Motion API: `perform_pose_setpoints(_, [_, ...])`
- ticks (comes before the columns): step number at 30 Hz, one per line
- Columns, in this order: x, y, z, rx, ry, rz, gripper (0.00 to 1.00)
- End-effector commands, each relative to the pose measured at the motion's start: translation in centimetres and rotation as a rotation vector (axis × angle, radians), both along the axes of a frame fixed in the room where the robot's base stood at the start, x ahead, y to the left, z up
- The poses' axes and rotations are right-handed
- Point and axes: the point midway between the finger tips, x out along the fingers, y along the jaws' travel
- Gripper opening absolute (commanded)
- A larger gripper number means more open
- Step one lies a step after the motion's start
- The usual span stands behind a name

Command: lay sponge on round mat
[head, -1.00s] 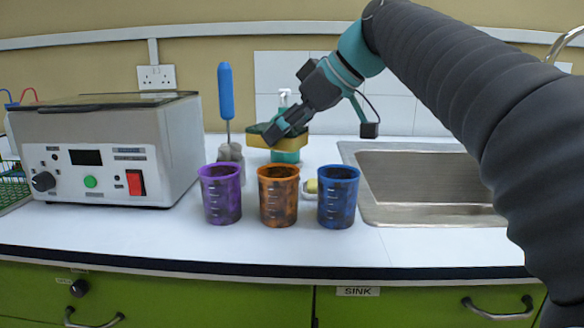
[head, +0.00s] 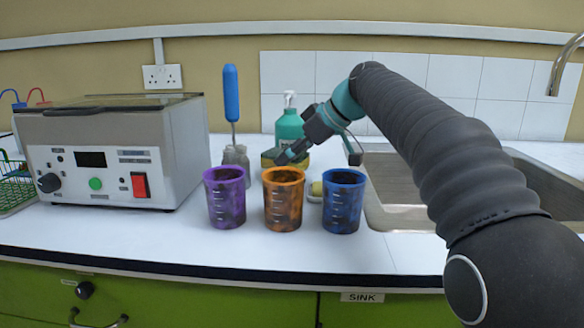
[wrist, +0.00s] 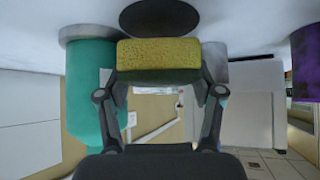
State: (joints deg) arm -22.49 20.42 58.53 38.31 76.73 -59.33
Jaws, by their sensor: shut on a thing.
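My gripper (head: 286,154) is shut on the sponge (head: 298,161), just behind and above the orange beaker in the head view. In the wrist view the sponge (wrist: 158,53) shows its yellow face between the two fingers, with a thin dark side below it. A dark round mat (wrist: 160,17) lies on the white counter just beyond the sponge, which seems to be close to it. I cannot tell whether they touch. In the head view the mat is hidden behind the beakers and the gripper.
Purple (head: 226,198), orange (head: 283,200) and blue (head: 343,202) beakers stand in front. A green pump bottle (head: 289,124) stands behind the sponge. A brush in a grey holder (head: 236,158) stands left. A yellow item (head: 317,189) shows between beakers. The sink (head: 400,213) is right.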

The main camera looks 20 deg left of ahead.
Motion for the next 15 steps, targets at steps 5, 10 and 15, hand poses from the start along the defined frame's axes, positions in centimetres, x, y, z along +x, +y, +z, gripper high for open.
perform_pose_setpoints(5, [-0.1, 0.0, -2.5, -0.002, 0.003, 0.000, 0.52])
perform_pose_setpoints(10, [0.0, 0.0, -2.8, 0.000, 0.000, 0.000, 0.52])
perform_pose_setpoints(15, [0.0, 0.0, -2.9, -0.001, 0.000, 0.000, 0.52])
